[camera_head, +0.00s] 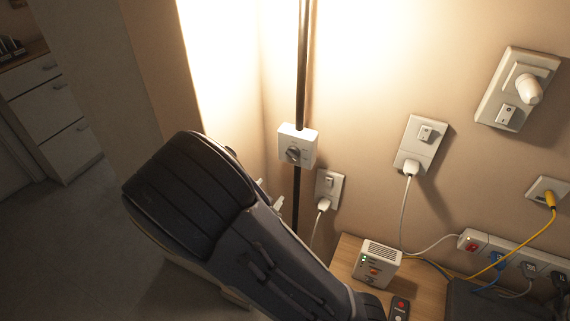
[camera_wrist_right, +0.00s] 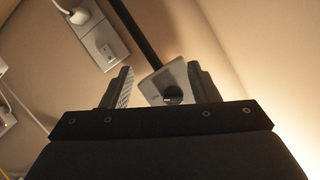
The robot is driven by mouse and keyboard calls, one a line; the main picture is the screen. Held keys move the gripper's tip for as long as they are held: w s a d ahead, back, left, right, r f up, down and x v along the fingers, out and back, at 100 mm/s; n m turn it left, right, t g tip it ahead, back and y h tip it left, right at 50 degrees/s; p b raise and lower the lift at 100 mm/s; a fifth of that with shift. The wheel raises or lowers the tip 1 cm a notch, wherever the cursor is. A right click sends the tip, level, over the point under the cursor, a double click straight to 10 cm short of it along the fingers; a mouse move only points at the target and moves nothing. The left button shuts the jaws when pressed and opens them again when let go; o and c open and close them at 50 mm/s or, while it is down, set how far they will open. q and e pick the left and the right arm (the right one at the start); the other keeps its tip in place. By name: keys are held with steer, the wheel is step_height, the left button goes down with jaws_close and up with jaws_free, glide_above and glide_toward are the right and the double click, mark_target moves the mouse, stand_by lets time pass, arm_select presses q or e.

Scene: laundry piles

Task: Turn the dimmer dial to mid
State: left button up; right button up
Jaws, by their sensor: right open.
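The dimmer box (camera_head: 297,146) is a small white unit on a black vertical pole, with a dark round dial (camera_head: 293,154) on its front face. In the right wrist view the dimmer box (camera_wrist_right: 164,82) lies between the fingers, and its dark dial (camera_wrist_right: 173,96) is partly hidden by the gripper body. My right gripper (camera_wrist_right: 163,85) is open and empty, with one finger at each side of the box; I cannot tell whether either touches it. In the head view my right arm hides most of this gripper (camera_head: 270,197), and only light fingertips show below the box. My left gripper is not in view.
A wall socket with a plug (camera_head: 328,188) sits right of the pole. Another plugged socket (camera_head: 419,146) is farther right. A small white device (camera_head: 377,265) and a remote (camera_head: 399,308) rest on a wooden surface (camera_head: 345,256). Cables run to a power strip (camera_head: 503,251).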

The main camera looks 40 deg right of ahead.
mark_target(292, 154)
step_height(292, 154, up, 5)
steer(key=s+d+m+h, duration=0.1)
steer(key=h, duration=0.3)
steer(key=x, duration=0.7)
steer(key=shift+d, duration=0.3)
steer(key=shift+r, duration=0.1)
steer(key=shift+c, duration=0.3)
steer(key=c, duration=0.9)
steer(key=shift+p, duration=0.3)
